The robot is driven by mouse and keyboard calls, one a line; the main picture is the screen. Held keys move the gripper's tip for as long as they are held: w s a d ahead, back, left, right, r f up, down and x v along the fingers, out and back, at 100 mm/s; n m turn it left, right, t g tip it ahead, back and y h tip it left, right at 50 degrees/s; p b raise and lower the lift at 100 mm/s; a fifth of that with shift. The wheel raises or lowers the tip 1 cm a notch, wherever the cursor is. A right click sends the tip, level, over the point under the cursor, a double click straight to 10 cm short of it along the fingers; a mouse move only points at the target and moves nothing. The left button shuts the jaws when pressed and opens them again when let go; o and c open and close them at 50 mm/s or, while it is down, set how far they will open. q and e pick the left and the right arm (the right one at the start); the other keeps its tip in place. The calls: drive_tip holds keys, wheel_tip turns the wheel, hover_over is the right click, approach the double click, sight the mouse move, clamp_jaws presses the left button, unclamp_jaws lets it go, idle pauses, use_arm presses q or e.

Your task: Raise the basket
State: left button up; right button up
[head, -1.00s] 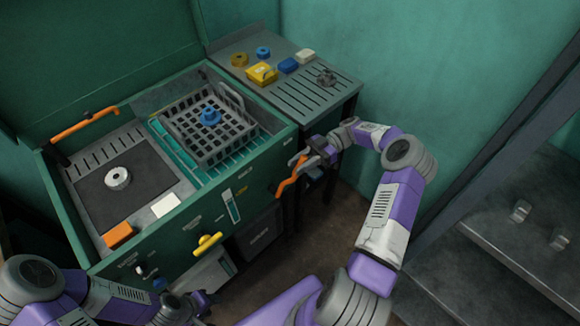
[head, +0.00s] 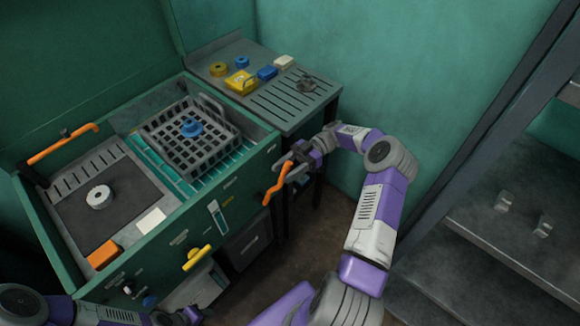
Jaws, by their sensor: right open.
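The grey mesh basket (head: 168,156) sits in the right-hand bay of the green open-lidded washer (head: 165,262), with a blue round part (head: 191,128) in it. An orange lever (head: 277,184) stands at the washer's front right corner. My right gripper (head: 291,166) is open at the upper end of this lever; I cannot tell whether its fingers touch it or lie around it. My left gripper (head: 186,318) is at the bottom edge, low in front of the washer and partly cut off; its jaws cannot be made out.
A slotted side table (head: 295,101) with small coloured parts stands behind the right arm. A white ring (head: 99,197) and an orange block (head: 103,255) lie on the washer's left side. A yellow handle (head: 197,258) sticks out in front. Grey steps (head: 500,240) are at right.

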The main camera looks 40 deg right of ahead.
drive_tip(key=d, duration=0.7)
drive_tip(key=shift+d+r, duration=0.2)
drive_tip(key=shift+r, duration=0.1)
drive_tip(key=shift+w, duration=0.1)
idle(0.3)
